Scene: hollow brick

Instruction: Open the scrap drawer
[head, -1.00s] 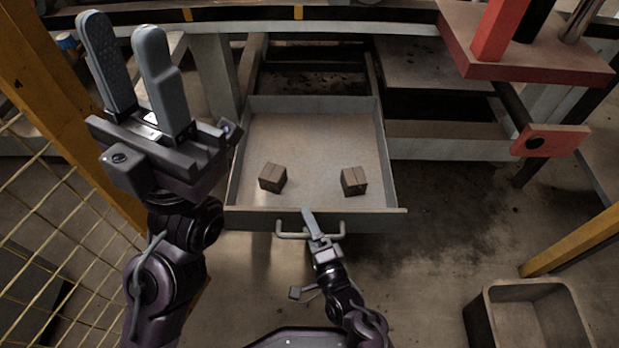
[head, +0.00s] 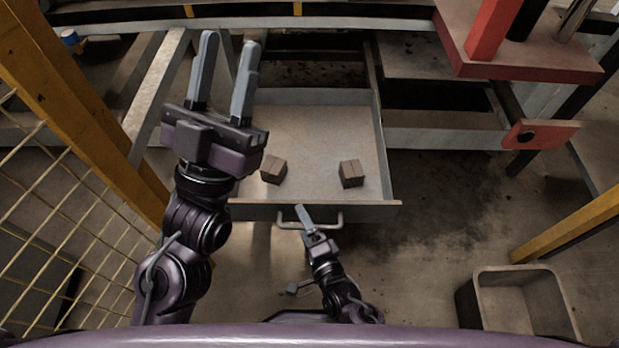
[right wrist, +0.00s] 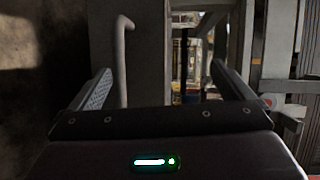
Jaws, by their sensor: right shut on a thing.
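The scrap drawer (head: 330,120) stands pulled far out under the bench in the head view. Its floor shows, with two small brown boxes on it, one left (head: 273,170) and one right (head: 351,174). The drawer handle (head: 338,221) is a pale bar on the front panel; it also shows upright in the right wrist view (right wrist: 122,62). My left gripper (head: 230,40) is raised, empty and open, and hides part of the drawer's left side.
A yellow post (head: 85,95) and wire mesh (head: 75,215) stand at the left. A red-edged platform (head: 525,62) is at the upper right. An open grey bin (head: 520,275) sits on the floor at lower right. Floor right of the drawer is clear.

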